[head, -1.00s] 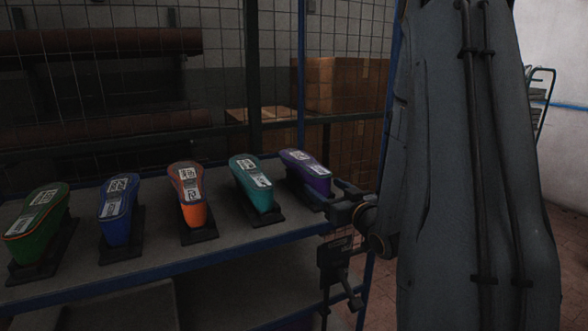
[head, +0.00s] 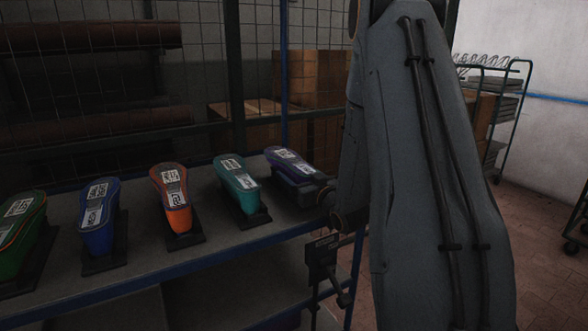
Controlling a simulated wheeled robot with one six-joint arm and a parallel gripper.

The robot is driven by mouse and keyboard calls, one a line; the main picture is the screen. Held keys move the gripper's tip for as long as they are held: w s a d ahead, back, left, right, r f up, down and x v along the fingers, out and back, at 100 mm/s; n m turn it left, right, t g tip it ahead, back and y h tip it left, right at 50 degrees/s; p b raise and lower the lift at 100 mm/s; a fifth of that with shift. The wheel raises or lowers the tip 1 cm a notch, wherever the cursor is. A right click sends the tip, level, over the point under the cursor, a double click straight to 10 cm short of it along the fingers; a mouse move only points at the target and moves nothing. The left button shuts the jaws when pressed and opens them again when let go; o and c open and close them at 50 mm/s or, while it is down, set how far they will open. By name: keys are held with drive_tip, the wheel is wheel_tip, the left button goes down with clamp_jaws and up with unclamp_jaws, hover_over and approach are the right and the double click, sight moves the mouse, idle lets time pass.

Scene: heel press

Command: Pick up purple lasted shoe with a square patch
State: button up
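The purple lasted shoe (head: 275,161) stands sole up at the right end of the shelf (head: 222,233), with white labels on its sole. I cannot make out a square patch on it. My arm comes down from the upper right and hides part of the shelf's right end.
A teal shoe (head: 241,197) stands close to the left of the purple one. Orange (head: 179,219), blue (head: 97,236) and green (head: 12,254) shoes follow leftward on dark stands. A wire mesh rises behind. A cart (head: 500,130) stands at the right, with open floor before it.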

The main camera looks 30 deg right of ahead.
drive_tip(key=c, duration=1.7)
drive_tip(key=shift+o, duration=0.2)
drive_tip(key=shift+r, duration=0.1)
drive_tip(key=shift+r, duration=0.1)
